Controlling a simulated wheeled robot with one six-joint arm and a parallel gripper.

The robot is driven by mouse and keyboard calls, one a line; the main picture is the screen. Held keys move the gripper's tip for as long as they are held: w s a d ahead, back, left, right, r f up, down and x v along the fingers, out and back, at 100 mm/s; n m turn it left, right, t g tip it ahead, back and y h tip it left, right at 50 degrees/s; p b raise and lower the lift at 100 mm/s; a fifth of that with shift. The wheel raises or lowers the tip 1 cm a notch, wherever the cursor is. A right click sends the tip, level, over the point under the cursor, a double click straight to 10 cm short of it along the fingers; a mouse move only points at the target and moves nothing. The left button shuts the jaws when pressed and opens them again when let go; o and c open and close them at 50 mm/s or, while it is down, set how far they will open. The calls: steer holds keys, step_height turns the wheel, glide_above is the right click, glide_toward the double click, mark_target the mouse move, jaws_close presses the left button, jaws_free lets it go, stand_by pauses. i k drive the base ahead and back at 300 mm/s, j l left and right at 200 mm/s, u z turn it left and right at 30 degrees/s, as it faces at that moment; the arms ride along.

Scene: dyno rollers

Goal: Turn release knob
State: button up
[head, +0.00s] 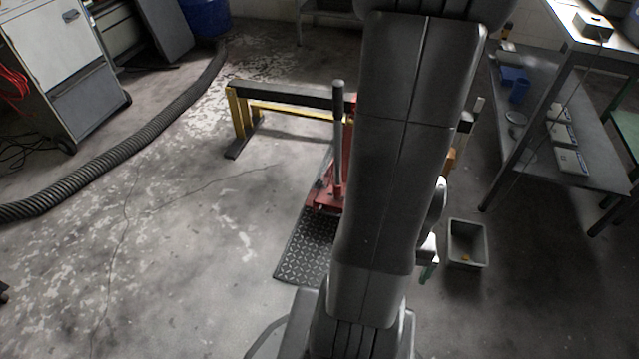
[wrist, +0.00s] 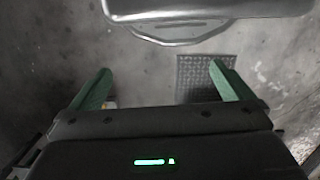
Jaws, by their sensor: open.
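A red jack-like device (head: 326,196) with an upright grey handle (head: 338,140) stands on the floor, partly hidden behind my arm in the head view. I cannot make out a release knob in either view. In the head view my arm hides most of the gripper. A green fingertip (head: 428,272) shows low at the arm's right side, apart from the red device.
A black-and-yellow barrier (head: 290,97) stands behind the red device. A diamond-pattern plate (head: 309,246) lies before it, also in the wrist view (wrist: 203,68). A grey bin (head: 467,262) and a metal workbench (head: 590,172) are at right. A ribbed hose (head: 130,147) crosses the left floor.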

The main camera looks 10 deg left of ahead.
mark_target(320, 184)
steer(key=i+j, duration=0.15)
steer(key=j, duration=0.2)
steer(key=i+j, duration=0.2)
steer(key=i+j+z, duration=0.1)
steer(key=j, duration=0.35)
steer(key=i+j, duration=0.2)
steer(key=j, duration=0.15)
